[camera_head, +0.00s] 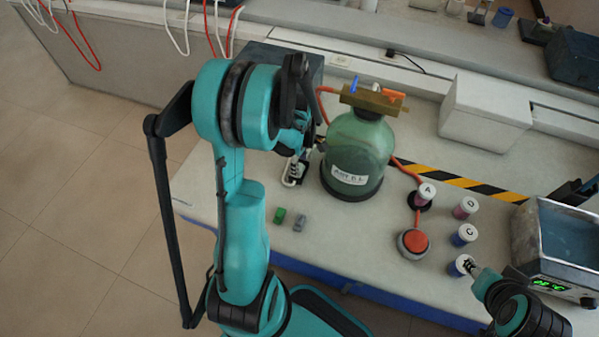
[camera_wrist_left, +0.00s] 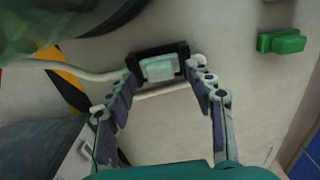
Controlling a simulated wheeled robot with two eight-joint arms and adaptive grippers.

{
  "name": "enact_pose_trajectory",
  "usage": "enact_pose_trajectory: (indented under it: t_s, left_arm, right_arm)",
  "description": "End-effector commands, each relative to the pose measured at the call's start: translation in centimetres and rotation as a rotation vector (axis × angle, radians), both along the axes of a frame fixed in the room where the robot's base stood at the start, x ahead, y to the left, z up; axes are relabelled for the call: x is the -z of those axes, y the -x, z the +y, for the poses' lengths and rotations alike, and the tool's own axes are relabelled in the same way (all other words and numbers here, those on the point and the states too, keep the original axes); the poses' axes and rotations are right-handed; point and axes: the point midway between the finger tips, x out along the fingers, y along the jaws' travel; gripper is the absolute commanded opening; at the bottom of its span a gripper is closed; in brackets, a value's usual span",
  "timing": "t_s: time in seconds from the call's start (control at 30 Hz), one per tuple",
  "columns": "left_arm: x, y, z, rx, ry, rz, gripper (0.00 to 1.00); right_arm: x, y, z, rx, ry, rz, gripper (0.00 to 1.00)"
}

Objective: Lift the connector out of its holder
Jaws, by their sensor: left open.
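The connector (camera_wrist_left: 160,69) is a pale whitish block seated in a dark holder (camera_wrist_left: 180,50) in the left wrist view. A white cable (camera_wrist_left: 90,74) runs beside the holder. My left gripper (camera_wrist_left: 164,73) is open, with one finger on each side of the connector; I cannot tell whether they touch it. In the head view my left gripper (camera_head: 303,157) is partly hidden by its arm, just left of the green glass vessel, with the white cable (camera_head: 290,178) below it. My right gripper (camera_head: 468,267) is at the lower right beside a capped vial; its jaw opening is unclear.
The green vessel (camera_head: 357,150) stands close to the right of my left gripper. A green block (camera_head: 279,215) and a grey block (camera_head: 300,222) lie in front. A red button (camera_head: 414,241), several capped vials (camera_head: 466,207) and a bath device (camera_head: 565,240) stand at right.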

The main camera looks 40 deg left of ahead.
Motion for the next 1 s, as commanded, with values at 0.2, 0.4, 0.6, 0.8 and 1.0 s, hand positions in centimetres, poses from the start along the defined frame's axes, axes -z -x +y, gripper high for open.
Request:
enact_pose_trajectory:
  t_s: [0.2, 0.4, 0.6, 0.8, 1.0]
  left_arm:
    - [1.0, 0.0, 0.0, 0.001, 0.000, 0.000, 0.53]
    - [1.0, 0.0, 0.0, 0.001, 0.000, 0.000, 0.22]
    - [1.0, 0.0, 0.0, 0.001, 0.000, 0.000, 0.09]
    - [0.7, 0.0, 0.0, 0.001, 0.000, -0.001, 0.09]
    - [-2.4, 0.0, 0.0, 0.001, 0.000, -0.001, 0.09]
  right_arm:
    - [0.4, 0.0, 0.0, 0.000, 0.000, 0.000, 0.40]
    - [0.3, 0.0, 0.0, 0.000, 0.000, 0.000, 0.40]
    - [0.3, 0.0, 0.0, 0.000, 0.000, 0.000, 0.40]
    - [0.2, 0.0, 0.0, 0.000, 0.000, 0.000, 0.40]
    - [-1.0, 0.0, 0.0, 0.000, 0.000, 0.000, 0.40]
